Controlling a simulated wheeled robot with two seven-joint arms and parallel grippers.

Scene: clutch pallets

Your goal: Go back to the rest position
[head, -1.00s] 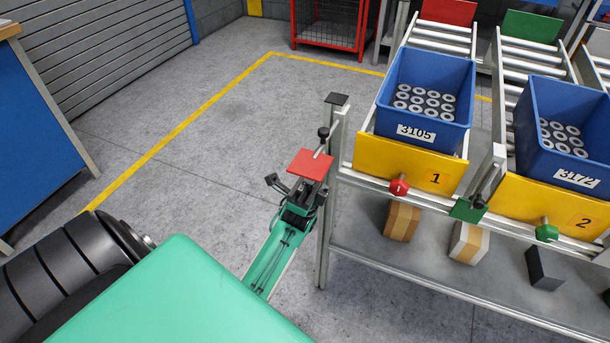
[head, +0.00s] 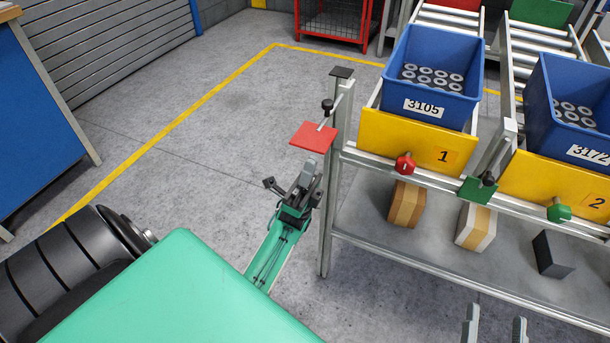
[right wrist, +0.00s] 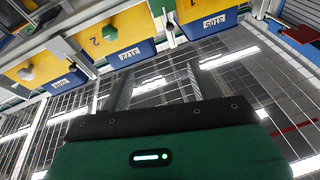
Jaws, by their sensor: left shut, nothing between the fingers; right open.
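My left gripper (head: 304,178) is at the left end of the rack, just below the red plate (head: 314,137). It is shut and holds nothing; a gap shows between it and the plate in the picture. My right gripper (head: 495,327) shows only its two fingertips at the bottom right of the head view. They are apart and empty, in front of the rack. In the right wrist view the right gripper (right wrist: 160,70) is also open, with nothing between its fingers.
The rack holds blue bins 3105 (head: 432,78) and 3172 (head: 570,105) behind yellow panels. A red knob (head: 404,163), a green plate (head: 477,190) and a green knob (head: 558,212) stick out. Boxes (head: 406,204) lie on the lower shelf. Floor left of the rack is clear.

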